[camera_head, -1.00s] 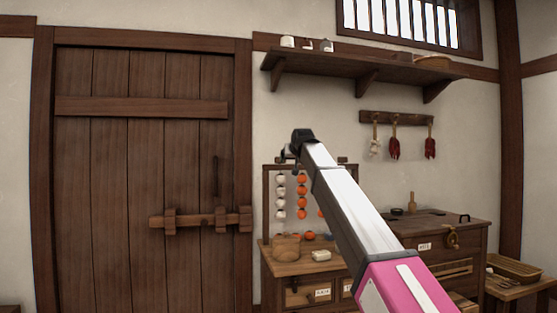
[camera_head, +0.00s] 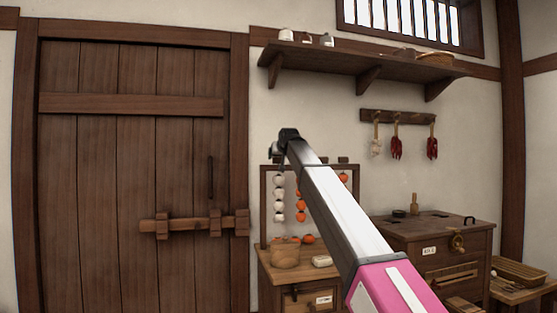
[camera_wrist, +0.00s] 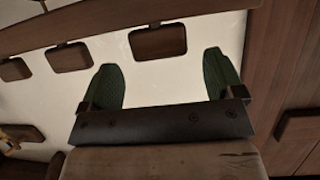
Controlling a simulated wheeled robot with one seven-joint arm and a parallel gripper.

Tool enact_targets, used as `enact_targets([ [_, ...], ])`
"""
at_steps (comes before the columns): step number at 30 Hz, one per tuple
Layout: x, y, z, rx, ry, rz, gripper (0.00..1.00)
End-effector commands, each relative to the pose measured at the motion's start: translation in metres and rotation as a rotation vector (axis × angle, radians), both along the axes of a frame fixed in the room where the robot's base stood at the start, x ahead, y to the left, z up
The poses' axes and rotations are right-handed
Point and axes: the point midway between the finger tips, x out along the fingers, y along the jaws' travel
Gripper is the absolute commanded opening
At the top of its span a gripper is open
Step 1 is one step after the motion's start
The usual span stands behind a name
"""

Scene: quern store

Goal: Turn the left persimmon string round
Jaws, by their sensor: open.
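The left string (camera_head: 279,198) on the wooden rack (camera_head: 264,220) carries several pale, whitish fruits. It hangs straight down below my gripper's dark end (camera_head: 287,138) in the head view. A string of orange persimmons (camera_head: 300,202) hangs just right of it, partly behind my arm. Another orange fruit (camera_head: 343,178) shows right of my arm. In the wrist view my gripper (camera_wrist: 160,78) has its two green fingers wide apart with nothing between them. Beyond the fingers is a wooden beam with square blocks (camera_wrist: 158,42). No fruit shows in the wrist view.
A plank door (camera_head: 130,150) with a wooden bolt stands left. The bench (camera_head: 275,262) under the rack holds a round wooden tub (camera_head: 285,254), orange fruits and a pale block (camera_head: 321,261). A chest (camera_head: 450,240) stands right; a wall shelf (camera_head: 350,60) hangs above.

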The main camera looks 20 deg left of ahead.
Motion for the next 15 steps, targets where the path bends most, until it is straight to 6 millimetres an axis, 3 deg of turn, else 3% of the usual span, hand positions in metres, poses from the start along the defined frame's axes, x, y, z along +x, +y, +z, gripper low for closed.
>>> enact_targets([
  [6,0.026,0.014,-0.011,0.0,0.0,0.0,0.87],
  [15,0.03,0.016,-0.014,0.0,-0.001,0.0,0.87],
])
